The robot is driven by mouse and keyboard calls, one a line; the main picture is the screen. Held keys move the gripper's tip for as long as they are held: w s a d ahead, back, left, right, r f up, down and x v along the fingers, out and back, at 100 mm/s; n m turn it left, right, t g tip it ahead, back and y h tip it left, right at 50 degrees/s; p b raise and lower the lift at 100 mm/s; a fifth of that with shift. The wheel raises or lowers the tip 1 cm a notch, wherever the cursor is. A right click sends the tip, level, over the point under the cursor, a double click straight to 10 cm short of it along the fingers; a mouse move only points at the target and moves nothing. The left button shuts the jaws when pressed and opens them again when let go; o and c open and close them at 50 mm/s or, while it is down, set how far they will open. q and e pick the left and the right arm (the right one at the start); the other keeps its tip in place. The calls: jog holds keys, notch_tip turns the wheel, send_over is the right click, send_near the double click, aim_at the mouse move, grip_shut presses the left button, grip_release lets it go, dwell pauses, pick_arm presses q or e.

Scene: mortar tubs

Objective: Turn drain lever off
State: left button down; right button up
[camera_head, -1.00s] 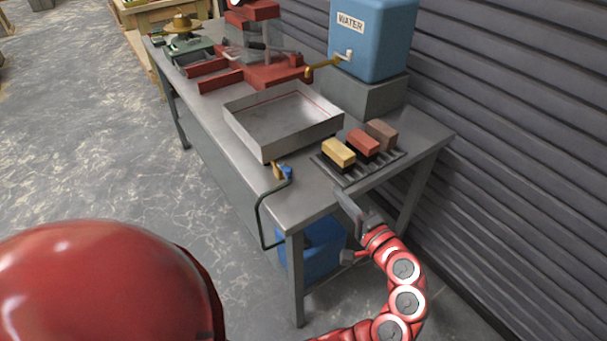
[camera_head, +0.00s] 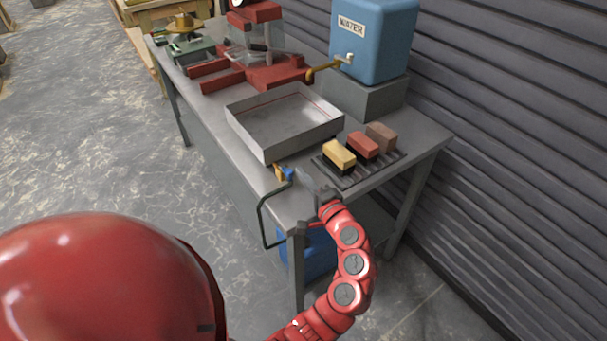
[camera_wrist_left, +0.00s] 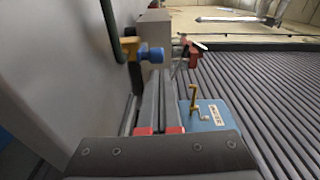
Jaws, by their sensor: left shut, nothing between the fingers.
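The drain valve (camera_head: 278,171) is a small brass-yellow fitting at the front edge of the metal tray, with a blue lever (camera_head: 288,175) on it. In the left wrist view the brass valve (camera_wrist_left: 131,49) and blue lever (camera_wrist_left: 151,54) show just beyond the fingertips, slightly left. My left gripper (camera_head: 305,180) is over the near end of the bench, just right of the blue lever and apart from it. In the left wrist view its fingers (camera_wrist_left: 158,80) are together with nothing between them. My right gripper is not in view.
A dark hose (camera_head: 262,215) hangs from the valve beside the bench edge. The metal tray (camera_head: 265,150) stands behind it. A rack (camera_head: 345,181) with three coloured blocks lies to the right. A blue water tank (camera_head: 372,50) stands at the back by the ribbed wall.

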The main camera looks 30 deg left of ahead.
pick_arm(q)
jog(key=shift+s+a+f+m+t, duration=0.1)
jog(key=shift+s+m+t, duration=0.15)
jog(key=shift+t, duration=0.25)
jog(key=shift+h+p, duration=0.3)
jog(key=shift+p, duration=0.05)
